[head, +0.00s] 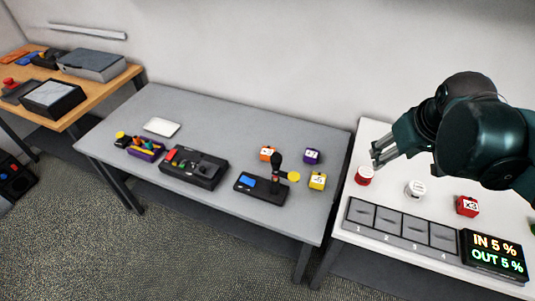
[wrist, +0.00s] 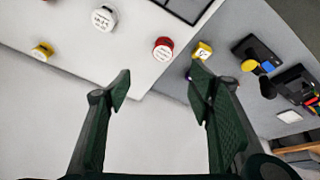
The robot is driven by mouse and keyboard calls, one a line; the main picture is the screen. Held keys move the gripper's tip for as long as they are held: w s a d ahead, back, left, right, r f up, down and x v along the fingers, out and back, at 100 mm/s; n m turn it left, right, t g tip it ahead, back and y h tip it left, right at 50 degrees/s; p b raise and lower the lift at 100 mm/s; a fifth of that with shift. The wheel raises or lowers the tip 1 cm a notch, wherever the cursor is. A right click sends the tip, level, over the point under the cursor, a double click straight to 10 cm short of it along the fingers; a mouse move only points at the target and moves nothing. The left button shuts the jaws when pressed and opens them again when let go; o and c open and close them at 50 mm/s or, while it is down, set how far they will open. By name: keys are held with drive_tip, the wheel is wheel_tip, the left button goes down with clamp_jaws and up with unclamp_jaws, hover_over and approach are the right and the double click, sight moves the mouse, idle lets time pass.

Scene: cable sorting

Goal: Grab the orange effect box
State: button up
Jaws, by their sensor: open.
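The orange effect box (head: 267,153) sits on the grey table, towards its back right, in the head view. A purple box (head: 312,156) is to its right and a yellow box (head: 317,181) is nearer the front. My gripper (head: 377,156) is open and empty, above the back left of the white table, well to the right of the orange box. In the wrist view the gripper (wrist: 160,86) has its fingers spread with nothing between them. I cannot make out the orange box there; the right finger covers part of that area. The yellow box (wrist: 203,50) shows beyond that finger.
A red round can (head: 364,175) and a white one (head: 414,189) stand on the white table near my gripper, with a red box (head: 467,206) further right. A black joystick device (head: 262,187) stands in front of the orange box. A gap separates the tables.

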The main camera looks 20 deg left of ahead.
drive_tip(key=w+a+f+n+g+p, duration=0.15)
drive_tip(key=w+a+n, duration=0.25)
drive_tip(key=w+a, duration=0.55)
drive_tip(key=n+g+h+p, duration=0.15)
drive_tip(key=n+g, duration=0.25)
drive_tip(key=n, duration=0.6)
hover_over(268, 150)
drive_tip(key=shift+t+y, duration=0.25)
drive_tip(key=f, duration=2.2)
drive_tip(key=shift+d+f+p, duration=0.2)
drive_tip(key=shift+p, duration=0.2)
drive_tip(key=shift+a+f, duration=0.15)
drive_tip(key=shift+f, duration=0.1)
drive_tip(key=shift+f, duration=1.25)
drive_tip(key=shift+s+f, duration=0.1)
